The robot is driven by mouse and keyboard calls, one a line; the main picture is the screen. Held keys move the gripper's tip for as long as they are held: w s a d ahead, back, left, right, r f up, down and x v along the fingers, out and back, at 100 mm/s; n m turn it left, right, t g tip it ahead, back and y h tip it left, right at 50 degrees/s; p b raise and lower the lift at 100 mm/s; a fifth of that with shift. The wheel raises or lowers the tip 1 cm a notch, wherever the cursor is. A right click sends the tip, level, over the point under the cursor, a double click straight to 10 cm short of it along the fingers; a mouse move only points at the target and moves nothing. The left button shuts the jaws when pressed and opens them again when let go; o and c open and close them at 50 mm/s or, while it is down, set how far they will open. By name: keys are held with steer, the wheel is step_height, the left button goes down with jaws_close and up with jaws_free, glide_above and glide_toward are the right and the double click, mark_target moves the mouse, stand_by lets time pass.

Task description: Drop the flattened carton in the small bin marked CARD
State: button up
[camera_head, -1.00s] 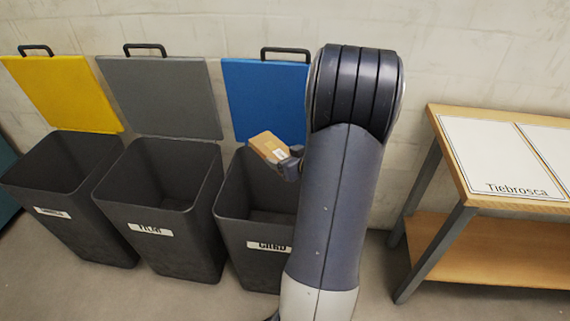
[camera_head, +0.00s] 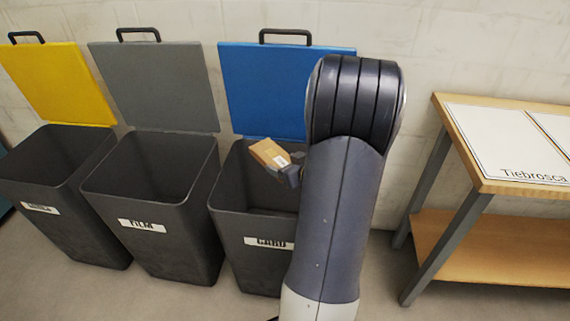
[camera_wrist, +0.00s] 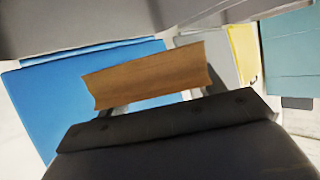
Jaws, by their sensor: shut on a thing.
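The flattened carton (camera_head: 269,154) is a small brown piece with a pale label, held over the mouth of the CARD bin. My gripper (camera_head: 290,168) is shut on it, and my arm hides part of the grip and the bin's right side. In the wrist view the carton (camera_wrist: 148,78) shows as a brown slab just beyond my gripper (camera_wrist: 160,108). The CARD bin (camera_head: 238,228) is dark grey, with its blue lid (camera_head: 270,90) standing open behind it. The part of the bin's inside that shows looks empty.
The FILM bin (camera_head: 160,248) with a raised grey lid and another bin (camera_head: 70,235) with a raised yellow lid stand to the left. A wooden table (camera_head: 500,184) with a lower shelf stands at the right. A block wall runs behind.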

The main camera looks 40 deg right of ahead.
steer(key=o, duration=1.1)
steer(key=shift+c, duration=0.2)
steer(key=d+p+v, duration=0.1)
steer(key=p+v, duration=0.2)
steer(key=v, duration=0.7)
steer(key=shift+s+a+r, duration=0.15)
steer(key=shift+s+a, duration=0.25)
steer(key=shift+a, duration=0.1)
